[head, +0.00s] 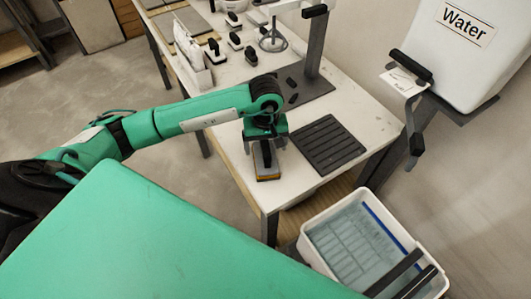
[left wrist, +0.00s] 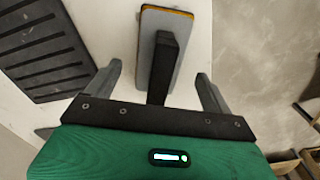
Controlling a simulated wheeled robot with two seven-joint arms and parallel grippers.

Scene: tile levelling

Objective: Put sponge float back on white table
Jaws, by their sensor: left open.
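The sponge float (head: 265,171) lies on the white table (head: 227,161) near its front left corner. It has a grey plate, an orange-yellow sponge edge and a black handle. My left gripper (head: 264,147) is right above it in the head view. In the left wrist view, the open fingers of the gripper (left wrist: 158,88) stand on either side of the float's black handle (left wrist: 163,65), apart from it. The float (left wrist: 165,45) rests flat with its handle up. My right gripper is not in view.
A black ribbed mat (head: 325,144) lies right of the float. A white water tub (head: 366,240) stands below the table's front edge. A Water container (head: 455,60) hangs at the right. Several black-handled tools (head: 236,41) stand farther back.

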